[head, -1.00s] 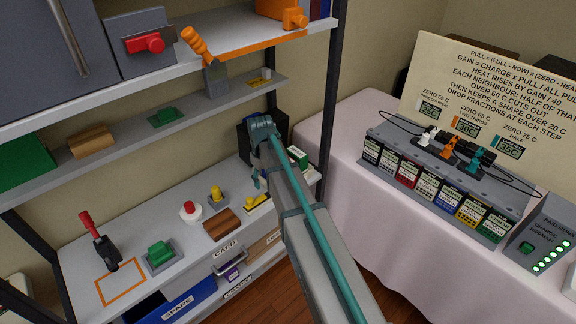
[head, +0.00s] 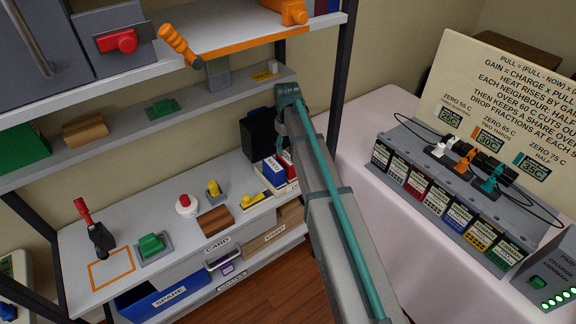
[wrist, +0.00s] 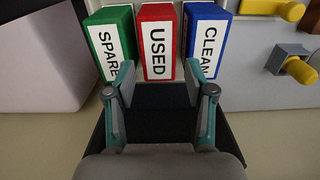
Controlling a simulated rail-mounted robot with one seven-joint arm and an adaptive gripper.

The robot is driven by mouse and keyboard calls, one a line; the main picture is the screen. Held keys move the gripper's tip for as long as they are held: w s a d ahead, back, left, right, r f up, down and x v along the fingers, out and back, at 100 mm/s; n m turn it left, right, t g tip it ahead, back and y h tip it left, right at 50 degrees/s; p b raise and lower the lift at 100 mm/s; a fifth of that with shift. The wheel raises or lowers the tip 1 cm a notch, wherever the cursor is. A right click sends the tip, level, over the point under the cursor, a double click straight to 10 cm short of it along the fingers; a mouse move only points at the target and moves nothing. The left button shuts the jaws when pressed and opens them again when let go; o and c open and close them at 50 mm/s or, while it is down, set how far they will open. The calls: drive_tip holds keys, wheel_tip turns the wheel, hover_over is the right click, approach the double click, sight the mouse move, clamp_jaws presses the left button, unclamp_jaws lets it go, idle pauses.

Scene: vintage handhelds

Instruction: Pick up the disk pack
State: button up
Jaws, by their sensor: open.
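No thing in view is clearly marked as a disk pack, and I cannot tell which one it is. My gripper (wrist: 159,76) is open, with its two fingers apart and nothing held between them. In the wrist view a black object (wrist: 150,118) shows below and between the fingers; in the head view a black upright box (head: 258,135) stands at the back right of the lower shelf. Just past the fingertips are a green SPARE box (wrist: 112,42), a red USED box (wrist: 158,42) and a blue CLEAN box (wrist: 206,42). My arm partly hides this corner in the head view.
A yellow-topped block (head: 255,199), brown block (head: 215,221) and red button (head: 186,205) are on the lower shelf (head: 120,240). The middle shelf (head: 215,105) is above. A shelf post (head: 340,90) stands right of my gripper, before the pink-clothed table (head: 365,190).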

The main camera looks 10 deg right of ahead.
sight(287, 157)
drive_tip(key=shift+w+f+p, duration=0.15)
drive_tip(key=shift+f+p, duration=1)
drive_tip(key=shift+f, duration=2)
drive_tip(key=shift+o, duration=0.6)
drive_tip(key=shift+d+f, duration=0.1)
clamp_jaws()
drive_tip(key=shift+r, duration=0.6)
wheel_tip(287, 157, up, 9)
drive_tip(key=b, duration=0.2)
drive_tip(key=shift+b, duration=0.4)
